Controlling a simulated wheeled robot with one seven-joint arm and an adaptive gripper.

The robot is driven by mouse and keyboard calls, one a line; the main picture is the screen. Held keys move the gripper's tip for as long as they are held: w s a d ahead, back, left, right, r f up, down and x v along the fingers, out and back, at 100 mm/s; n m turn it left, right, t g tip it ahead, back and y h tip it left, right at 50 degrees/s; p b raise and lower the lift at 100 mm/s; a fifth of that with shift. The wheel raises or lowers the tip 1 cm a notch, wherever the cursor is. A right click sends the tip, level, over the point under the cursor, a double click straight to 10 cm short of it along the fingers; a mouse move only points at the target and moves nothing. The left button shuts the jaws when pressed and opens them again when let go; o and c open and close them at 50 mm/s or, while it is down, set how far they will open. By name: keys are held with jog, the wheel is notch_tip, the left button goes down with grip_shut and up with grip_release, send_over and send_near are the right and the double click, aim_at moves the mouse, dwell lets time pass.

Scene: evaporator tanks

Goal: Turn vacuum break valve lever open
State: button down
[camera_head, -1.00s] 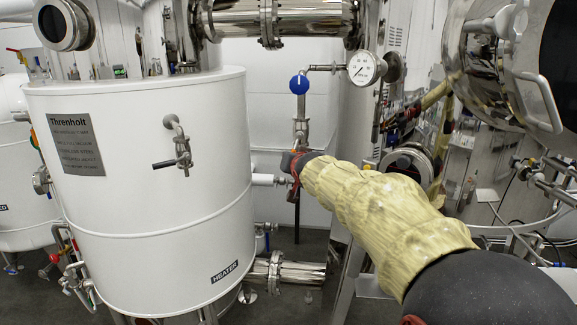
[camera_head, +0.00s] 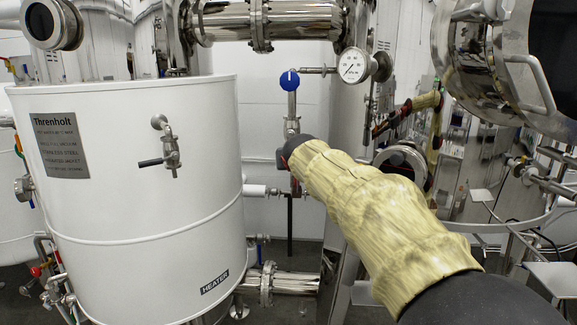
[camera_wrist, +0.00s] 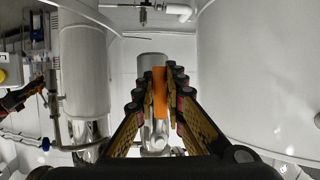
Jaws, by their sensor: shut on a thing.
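In the wrist view, my gripper (camera_wrist: 160,92) is shut on an orange lever (camera_wrist: 159,88), with a finger pad on each side. The lever stands upright in the picture, in front of a grey rounded metal body. In the head view, my sleeved arm reaches a vertical steel pipe with a valve fitting (camera_head: 291,126), under a round blue knob (camera_head: 290,79). My fingers and the orange lever are hidden there behind the dark end of my arm. Whether this is the vacuum break valve cannot be read.
A white Threnholt tank (camera_head: 140,235) with a small tap (camera_head: 170,155) stands at left. A pressure gauge (camera_head: 354,67) sits above my arm. A steel vessel with a handled door (camera_head: 490,60) is at upper right. The wrist view shows a steel column (camera_wrist: 84,75) close at left.

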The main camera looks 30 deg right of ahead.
jog(key=c, duration=1.8)
grip_release()
jog(key=shift+c, duration=0.2)
jog(key=v, duration=1.2)
jog(key=shift+f, duration=0.1)
